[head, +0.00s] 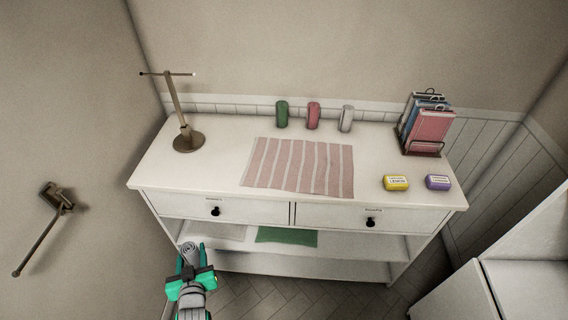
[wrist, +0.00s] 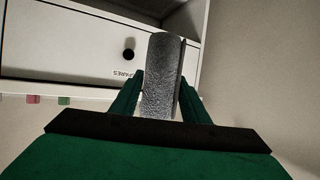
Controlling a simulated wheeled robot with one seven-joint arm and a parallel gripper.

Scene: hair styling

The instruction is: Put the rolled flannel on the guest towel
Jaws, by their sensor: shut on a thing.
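The rolled flannel, a grey roll (head: 189,250), is held between the fingers of my gripper (head: 190,272), in front of the cabinet's left end and below its top. In the wrist view the flannel (wrist: 161,75) stands between both green fingers (wrist: 158,97). A pink and white striped towel (head: 300,166) lies flat on the cabinet top. A grey cloth (head: 218,231) and a green cloth (head: 287,236) lie on the shelf under the drawers. I cannot tell for sure which is the guest towel; the striped one is the only one on top.
A stand (head: 187,139) is at left, a rack (head: 424,133) at right. Drawer knobs stick out in front.

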